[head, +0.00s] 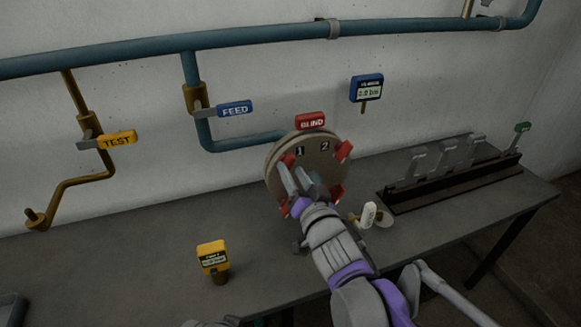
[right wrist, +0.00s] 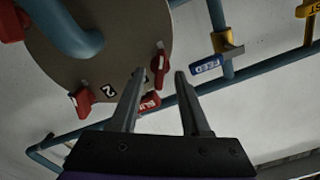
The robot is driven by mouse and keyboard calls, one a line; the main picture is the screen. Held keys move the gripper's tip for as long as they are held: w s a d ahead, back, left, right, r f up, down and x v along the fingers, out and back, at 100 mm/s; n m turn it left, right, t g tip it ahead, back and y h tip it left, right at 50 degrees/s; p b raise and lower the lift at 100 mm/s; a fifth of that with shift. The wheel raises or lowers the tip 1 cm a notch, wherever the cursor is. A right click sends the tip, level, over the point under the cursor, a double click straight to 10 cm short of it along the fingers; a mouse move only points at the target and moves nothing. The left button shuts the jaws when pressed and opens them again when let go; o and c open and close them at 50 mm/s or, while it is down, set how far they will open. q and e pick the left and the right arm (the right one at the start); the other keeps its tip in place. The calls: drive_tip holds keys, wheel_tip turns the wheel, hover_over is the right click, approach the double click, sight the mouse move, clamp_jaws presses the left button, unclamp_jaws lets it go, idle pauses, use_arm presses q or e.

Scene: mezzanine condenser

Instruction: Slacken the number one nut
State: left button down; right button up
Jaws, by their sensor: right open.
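The round flange (head: 314,167) marked BLIND carries number plates 1 and 2 and several red wing nuts. The number one nut (head: 288,160) is at its upper left, beside plate 1 (head: 299,151); the number two nut (head: 343,150) is at the upper right. My right gripper (head: 299,178) is open in front of the flange, partly covering its lower part. In the right wrist view, the number one nut (right wrist: 160,66) shows between the two open fingertips (right wrist: 160,74); I cannot tell whether they touch it.
A yellow tagged stand (head: 213,257) and a white-tagged item (head: 369,214) stand on the grey bench (head: 140,262). A dark rack (head: 455,180) is at right. FEED (head: 235,108) and TEST (head: 117,140) valves are on pipes at left.

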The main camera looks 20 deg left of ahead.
drive_tip(key=shift+x, duration=1.05)
clamp_jaws()
